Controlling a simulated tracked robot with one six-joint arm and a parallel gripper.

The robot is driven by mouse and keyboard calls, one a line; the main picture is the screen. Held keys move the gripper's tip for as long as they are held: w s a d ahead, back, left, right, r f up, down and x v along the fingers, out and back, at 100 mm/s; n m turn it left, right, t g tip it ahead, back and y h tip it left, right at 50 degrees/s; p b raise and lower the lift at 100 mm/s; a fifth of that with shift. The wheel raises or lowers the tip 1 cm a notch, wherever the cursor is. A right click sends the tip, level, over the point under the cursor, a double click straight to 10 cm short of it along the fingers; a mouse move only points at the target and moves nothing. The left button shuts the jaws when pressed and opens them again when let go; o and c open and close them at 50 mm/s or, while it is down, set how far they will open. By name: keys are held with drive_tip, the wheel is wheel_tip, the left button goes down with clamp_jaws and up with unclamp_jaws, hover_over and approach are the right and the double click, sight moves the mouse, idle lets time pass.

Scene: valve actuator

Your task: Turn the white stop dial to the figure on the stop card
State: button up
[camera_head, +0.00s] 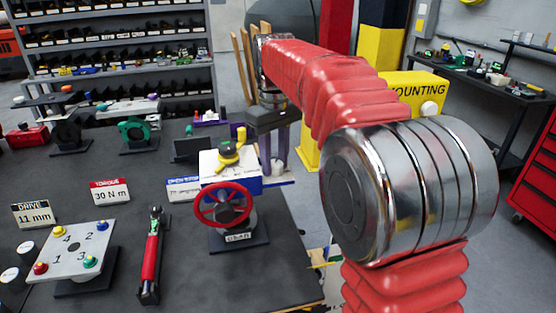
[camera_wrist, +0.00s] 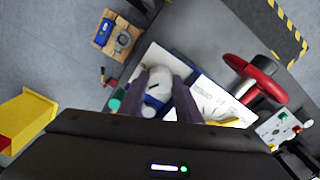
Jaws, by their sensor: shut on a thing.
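The valve actuator (camera_head: 212,164) stands on the bench with a white top, a blue side and a red handwheel (camera_head: 222,205); the handwheel also shows in the wrist view (camera_wrist: 258,78). My gripper (camera_head: 277,160) points down at the actuator's right side. In the wrist view my gripper (camera_wrist: 161,84) has its purple fingers shut on the white stop dial (camera_wrist: 157,88). The fingers cover the dial's sides, and I cannot read its figure. A blue-edged card (camera_head: 183,188), perhaps the stop card, is partly hidden behind the actuator; its figure is not legible.
A drive card (camera_head: 33,213) reads 11 mm and a torque card (camera_head: 110,190) reads 30 N m. A numbered bolt plate (camera_head: 72,250) and a red-handled torque wrench (camera_head: 150,255) lie left of the actuator.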

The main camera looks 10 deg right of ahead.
sight(275, 162)
drive_tip(key=n, duration=0.4)
drive_tip(key=shift+s+d, duration=0.1)
idle(0.3)
drive_tip(key=o, duration=0.7)
drive_tip(key=shift+o, duration=0.4)
drive_tip(key=shift+r, duration=0.1)
wheel_tip(275, 162, up, 14)
drive_tip(key=shift+f, duration=0.25)
